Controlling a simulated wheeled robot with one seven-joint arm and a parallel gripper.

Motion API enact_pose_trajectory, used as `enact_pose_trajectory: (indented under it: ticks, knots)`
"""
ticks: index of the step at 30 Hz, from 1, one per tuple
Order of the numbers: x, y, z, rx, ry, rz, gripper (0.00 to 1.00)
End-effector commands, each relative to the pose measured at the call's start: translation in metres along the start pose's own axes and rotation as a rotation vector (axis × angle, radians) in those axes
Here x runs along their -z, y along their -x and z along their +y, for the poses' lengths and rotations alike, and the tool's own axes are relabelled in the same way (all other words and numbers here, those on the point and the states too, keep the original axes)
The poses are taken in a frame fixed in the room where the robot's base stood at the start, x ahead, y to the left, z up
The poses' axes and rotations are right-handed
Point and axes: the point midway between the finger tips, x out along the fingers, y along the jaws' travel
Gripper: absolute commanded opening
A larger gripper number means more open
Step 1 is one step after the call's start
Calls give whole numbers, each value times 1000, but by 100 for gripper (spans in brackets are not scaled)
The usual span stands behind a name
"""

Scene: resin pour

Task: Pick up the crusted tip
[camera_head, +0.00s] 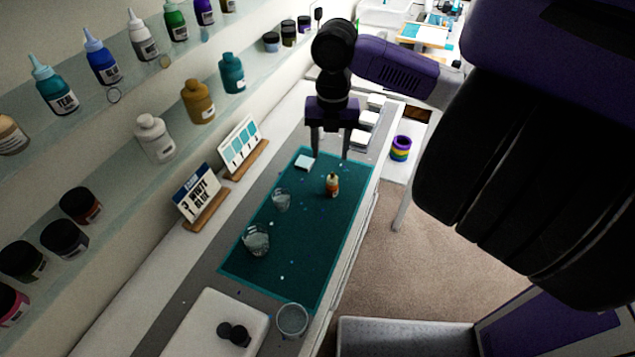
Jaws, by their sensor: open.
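A small orange-brown bottle (332,185) with a pale label stands on the dark teal mat (312,225). Its top is too small to make out, so I cannot tell whether the crusted tip is on it. No separate crusted tip can be picked out. My gripper (331,152) is open and empty, its two fingers pointing down over the far end of the mat. In the picture it appears just above the bottle, with a gap between them.
Two clear cups, a smaller one (281,200) and a larger one (256,240), stand on the mat's left side. A third cup (292,319) stands near a white tray (195,330). Two sign cards stand along the left; bottle shelves line the wall.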

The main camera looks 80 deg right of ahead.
Motion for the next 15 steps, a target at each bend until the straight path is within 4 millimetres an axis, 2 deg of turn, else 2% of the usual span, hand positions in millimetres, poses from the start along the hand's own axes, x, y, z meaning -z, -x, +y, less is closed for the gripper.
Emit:
enact_pose_trajectory:
  ticks: [5,15]
  knots:
    - [1,-10,-2,6,36,2,51]
    - [3,-47,-7,4,31,2,51]
